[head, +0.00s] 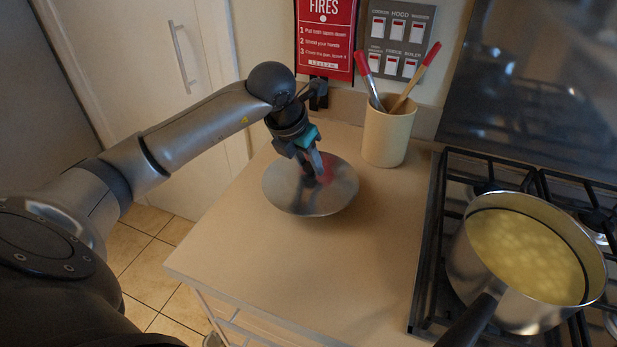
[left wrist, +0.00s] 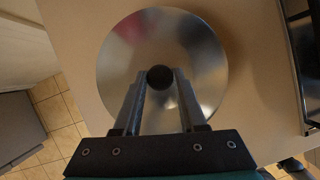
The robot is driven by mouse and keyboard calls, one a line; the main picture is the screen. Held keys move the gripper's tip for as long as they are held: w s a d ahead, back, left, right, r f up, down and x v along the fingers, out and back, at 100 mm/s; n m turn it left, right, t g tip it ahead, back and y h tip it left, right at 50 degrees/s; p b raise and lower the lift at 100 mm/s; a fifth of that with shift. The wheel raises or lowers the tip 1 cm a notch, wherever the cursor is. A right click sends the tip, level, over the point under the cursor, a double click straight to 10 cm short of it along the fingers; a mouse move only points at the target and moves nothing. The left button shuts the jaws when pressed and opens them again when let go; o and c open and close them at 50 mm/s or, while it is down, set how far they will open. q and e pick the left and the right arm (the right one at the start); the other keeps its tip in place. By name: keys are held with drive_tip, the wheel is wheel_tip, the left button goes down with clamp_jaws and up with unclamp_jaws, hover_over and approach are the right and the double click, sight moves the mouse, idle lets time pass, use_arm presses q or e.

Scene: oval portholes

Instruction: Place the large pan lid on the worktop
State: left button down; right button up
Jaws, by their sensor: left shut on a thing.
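The large pan lid (head: 333,196) is a round, shiny metal disc over the worktop (head: 330,258), left of the utensil pot. It also shows in the left wrist view (left wrist: 205,60), with its dark round knob (left wrist: 160,77) between my fingers. My left gripper (head: 318,176) comes from above and is shut on the knob. The lid looks roughly level and very near the worktop; I cannot tell whether it touches. My right gripper is not in view.
A cream pot (head: 386,137) with red-handled utensils stands behind the lid to the right. A steel pan (head: 525,262) of yellowish food sits on the gas hob (head: 432,245) at right. The worktop's front is clear. Its left edge drops to a tiled floor.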

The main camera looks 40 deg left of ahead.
sight(306, 172)
use_arm(q)
drive_tip(key=shift+f, duration=1.95)
drive_tip(key=shift+b, duration=0.3)
drive_tip(key=shift+c, duration=2.4)
unclamp_jaws()
drive_tip(key=shift+f, duration=0.1)
drive_tip(key=p+v, duration=0.1)
drive_tip(key=v, duration=1.1)
